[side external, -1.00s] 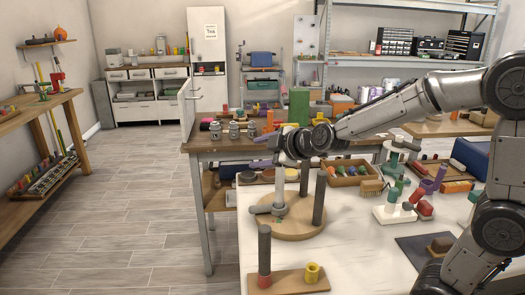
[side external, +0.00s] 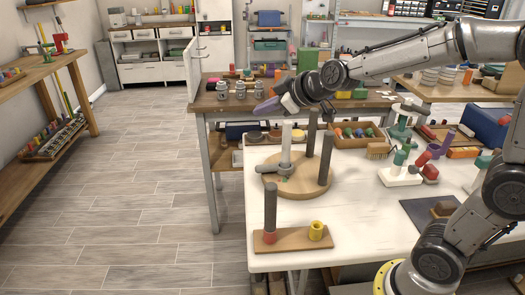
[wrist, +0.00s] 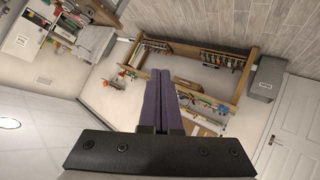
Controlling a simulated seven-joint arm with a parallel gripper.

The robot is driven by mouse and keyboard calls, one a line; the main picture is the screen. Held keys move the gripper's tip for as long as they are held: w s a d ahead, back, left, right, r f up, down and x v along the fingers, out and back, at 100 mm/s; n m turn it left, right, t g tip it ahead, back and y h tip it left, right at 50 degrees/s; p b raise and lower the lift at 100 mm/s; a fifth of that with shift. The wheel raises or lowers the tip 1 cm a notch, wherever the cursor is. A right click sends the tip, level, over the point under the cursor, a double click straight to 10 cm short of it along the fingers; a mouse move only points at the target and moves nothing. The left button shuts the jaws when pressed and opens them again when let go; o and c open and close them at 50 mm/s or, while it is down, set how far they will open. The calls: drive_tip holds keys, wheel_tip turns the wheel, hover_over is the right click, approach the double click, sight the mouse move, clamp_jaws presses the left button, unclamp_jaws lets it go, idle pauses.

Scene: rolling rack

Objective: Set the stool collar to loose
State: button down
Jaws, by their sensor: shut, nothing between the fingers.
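The stool lies upside down, its round wooden seat (side external: 308,187) on the white bench and its legs pointing up. Two legs are dark; one is pale grey (side external: 286,136). A grey collar (side external: 285,168) sits low around the pale leg, its lever sticking out to the left. A small green mark shows on the seat just below the collar. My gripper (side external: 268,106) is above and slightly left of the pale leg, pointing left, apart from the stool. Its purple fingers (wrist: 162,103) are shut and empty in the wrist view, which shows the room and not the stool.
A wooden board with a dark post and a yellow ring (side external: 317,231) lies at the bench's front. A tray of coloured pieces (side external: 357,134) stands behind the stool. A white base with coloured pegs (side external: 400,177) stands to the right. Grey cans (side external: 240,90) stand on the rear table.

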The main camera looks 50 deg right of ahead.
drive_tip(key=w+d+f+m+g, duration=0.2)
drive_tip(key=w+m+g, duration=0.1)
drive_tip(key=w+m, duration=0.25)
drive_tip(key=m+g+h, duration=0.2)
drive_tip(key=m+g, duration=0.2)
drive_tip(key=m, duration=0.3)
hover_over(276, 167)
drive_tip(key=w+a, duration=0.5)
wheel_tip(276, 167, down, 10)
drive_tip(key=shift+m+g, duration=0.25)
drive_tip(key=shift+g, duration=0.45)
drive_tip(key=x, duration=0.5)
drive_tip(key=d+x, duration=0.1)
drive_tip(key=x, duration=0.5)
drive_tip(key=s+d+x, duration=0.1)
drive_tip(key=x, duration=0.5)
drive_tip(key=shift+d+f, duration=0.1)
drive_tip(key=shift+d, duration=0.05)
drive_tip(key=shift+s+a+f, duration=0.1)
drive_tip(key=shift+s+a, duration=0.5)
drive_tip(key=shift+s, duration=0.15)
drive_tip(key=shift+s+a+f, duration=0.3)
drive_tip(key=shift+s+a, duration=0.4)
drive_tip(key=shift+s, duration=0.05)
drive_tip(key=shift+s+a+n, duration=0.2)
drive_tip(key=shift+n, duration=0.2)
